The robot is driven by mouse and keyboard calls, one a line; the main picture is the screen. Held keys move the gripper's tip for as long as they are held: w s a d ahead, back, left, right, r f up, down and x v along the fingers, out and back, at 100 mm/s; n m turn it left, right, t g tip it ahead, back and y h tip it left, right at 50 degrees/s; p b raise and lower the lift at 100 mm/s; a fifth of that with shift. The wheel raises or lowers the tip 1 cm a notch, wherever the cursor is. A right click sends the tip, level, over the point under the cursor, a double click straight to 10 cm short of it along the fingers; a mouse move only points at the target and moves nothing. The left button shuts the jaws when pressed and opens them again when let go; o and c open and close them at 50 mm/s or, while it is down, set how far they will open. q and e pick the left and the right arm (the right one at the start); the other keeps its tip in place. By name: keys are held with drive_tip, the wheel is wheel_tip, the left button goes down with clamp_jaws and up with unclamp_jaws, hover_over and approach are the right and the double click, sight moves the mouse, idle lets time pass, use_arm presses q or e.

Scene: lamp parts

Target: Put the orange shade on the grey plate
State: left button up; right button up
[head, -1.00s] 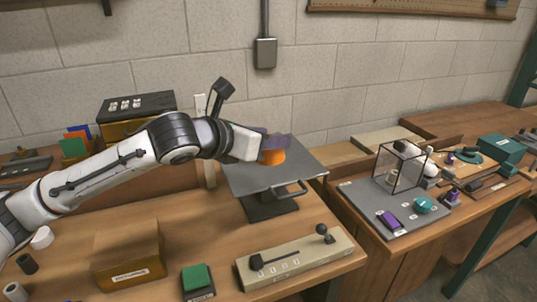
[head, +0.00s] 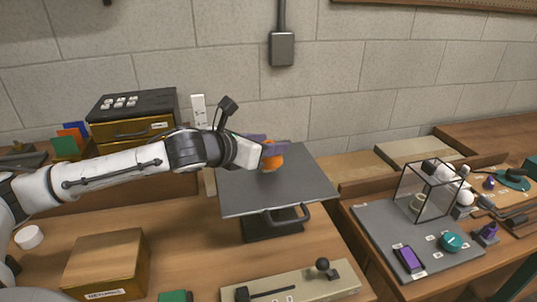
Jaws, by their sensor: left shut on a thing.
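The orange shade (head: 273,159) is between the fingers of my left gripper (head: 268,150), which is shut on it. The fingers hide part of the shade. The grey plate (head: 290,196) is a flat square top on a dark stand with a handle at its front. The shade is over the back left part of the plate in the head view. I cannot tell whether it touches the plate or is just above it. My right gripper is not in view.
A cardboard box (head: 107,264) and a lever panel (head: 293,286) are on the bench in front. A clear case (head: 428,190) stands on a grey board (head: 380,232) to the right. A drawer unit (head: 133,116) is behind my left arm. The wall is close behind.

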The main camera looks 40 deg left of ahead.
use_arm(q)
wheel_tip(320, 180, down, 2)
drive_tip(key=shift+f, duration=0.35)
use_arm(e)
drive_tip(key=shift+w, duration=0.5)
use_arm(q)
drive_tip(key=o, duration=1.1)
drive_tip(key=shift+c, duration=0.2)
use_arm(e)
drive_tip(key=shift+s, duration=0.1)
